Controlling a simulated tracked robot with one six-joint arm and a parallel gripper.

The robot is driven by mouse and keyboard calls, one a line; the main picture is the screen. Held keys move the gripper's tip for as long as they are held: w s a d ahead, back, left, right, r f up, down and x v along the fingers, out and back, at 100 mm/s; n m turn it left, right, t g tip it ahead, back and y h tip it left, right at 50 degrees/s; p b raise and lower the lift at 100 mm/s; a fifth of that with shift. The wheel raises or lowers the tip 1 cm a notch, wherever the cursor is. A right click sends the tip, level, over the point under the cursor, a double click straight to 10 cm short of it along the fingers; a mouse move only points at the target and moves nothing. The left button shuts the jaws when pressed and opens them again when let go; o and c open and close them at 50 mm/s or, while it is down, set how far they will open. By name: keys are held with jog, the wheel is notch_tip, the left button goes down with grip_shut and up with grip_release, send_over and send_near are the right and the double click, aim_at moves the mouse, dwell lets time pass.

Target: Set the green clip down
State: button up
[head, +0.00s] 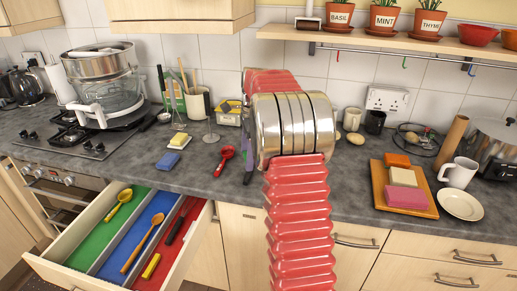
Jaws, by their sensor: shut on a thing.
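I cannot make out a green clip for certain. A small green hook or clip (405,62) hangs on the rail below the shelf, between a red one (347,55) and a blue one (472,69). My red and metal arm rises through the middle of the head view and reaches over the counter.
The grey counter (345,190) has some clear room right of my arm. A wooden tray (432,211) holds orange, cream and pink blocks; a mug (458,172) and plate (461,204) stand beside it. Left, an open drawer (47,262) juts out below a blue sponge (168,160).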

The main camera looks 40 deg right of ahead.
jog(key=a+f+n, duration=0.3)
jog(key=a+n, duration=0.5)
jog(key=a, duration=0.2)
jog(key=a+f+n+g, duration=0.1)
jog(key=a+f+n, duration=0.3)
jog(key=a+n, duration=0.3)
jog(key=s+a+f+n+g+h, duration=0.1)
jog(key=a+f+n, duration=0.2)
jog(key=a+n, duration=0.5)
jog(key=a, duration=0.5)
jog(key=shift+a+f+n, duration=0.3)
jog(key=shift+a+f, duration=0.05)
jog(key=shift+s, duration=0.25)
